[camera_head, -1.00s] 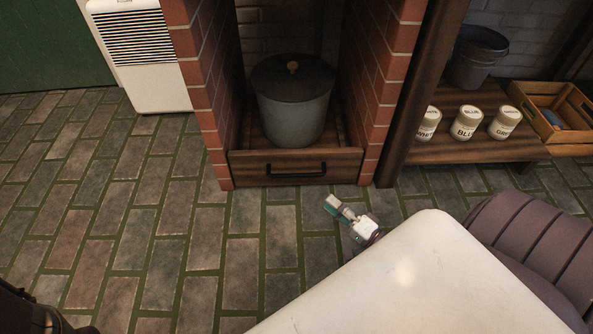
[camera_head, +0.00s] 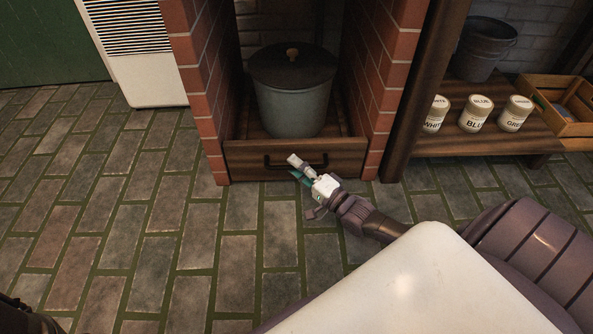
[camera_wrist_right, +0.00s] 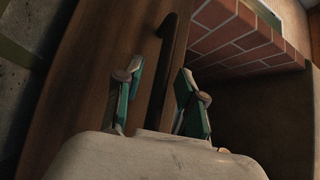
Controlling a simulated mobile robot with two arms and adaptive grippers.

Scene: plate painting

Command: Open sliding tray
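The sliding tray (camera_head: 240,160) is a wooden drawer between two brick pillars. Its front looks about level with the pillars, so it stands shut. Its dark bar handle (camera_head: 276,167) runs across the front. A grey pot (camera_head: 292,108) with a dark lid stands on the tray. My right gripper (camera_head: 297,168) is in front of the handle and hides part of it. In the right wrist view, my right gripper's fingers (camera_wrist_right: 160,80) are apart, with the handle (camera_wrist_right: 168,45) running between them; contact cannot be told. My left gripper is out of view.
Brick pillars (camera_head: 206,100) flank the tray closely. The tiled floor (camera_head: 170,220) in front of the tray is clear.

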